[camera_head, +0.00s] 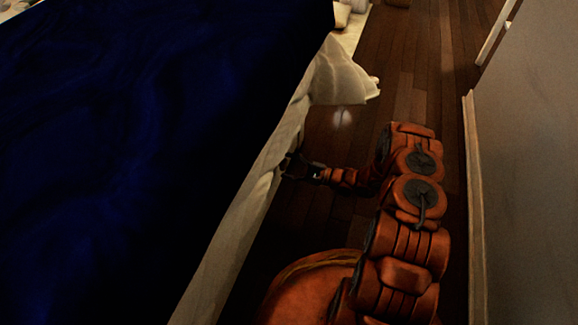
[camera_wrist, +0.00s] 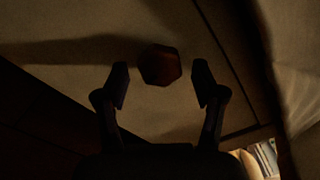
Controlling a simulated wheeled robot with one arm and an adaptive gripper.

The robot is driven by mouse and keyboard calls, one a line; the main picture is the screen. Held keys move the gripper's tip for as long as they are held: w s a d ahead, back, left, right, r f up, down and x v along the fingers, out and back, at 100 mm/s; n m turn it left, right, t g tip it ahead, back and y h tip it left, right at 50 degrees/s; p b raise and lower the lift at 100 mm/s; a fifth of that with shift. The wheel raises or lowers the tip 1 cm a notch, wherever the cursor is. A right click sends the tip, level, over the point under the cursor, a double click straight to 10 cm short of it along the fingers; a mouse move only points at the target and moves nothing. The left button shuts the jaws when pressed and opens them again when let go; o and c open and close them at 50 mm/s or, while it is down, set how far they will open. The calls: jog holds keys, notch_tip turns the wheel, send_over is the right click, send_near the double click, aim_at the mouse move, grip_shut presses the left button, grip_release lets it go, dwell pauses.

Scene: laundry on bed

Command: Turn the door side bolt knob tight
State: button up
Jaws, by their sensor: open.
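A small rounded, faceted reddish-brown knob (camera_wrist: 160,65) shows in the wrist view against a pale, dim surface. It looks like the bolt knob, but the poor light leaves its mounting unclear. My gripper (camera_wrist: 162,84) is open, with its fingertips left and right of the knob. The knob appears just beyond the tips, roughly centred; I cannot tell the exact depth gap. In the head view, my gripper (camera_head: 295,165) is low beside the bed's hanging cloth. I cannot make out the knob or a door bolt in that view.
A bed with a dark blue cover (camera_head: 140,150) fills the left; its pale cloth (camera_head: 340,75) hangs beside my gripper. A grey panel or wall (camera_head: 530,170) stands at right. The wooden floor (camera_head: 405,50) between them is mostly clear toward the back.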

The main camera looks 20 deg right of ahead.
jog(key=v, duration=1.2)
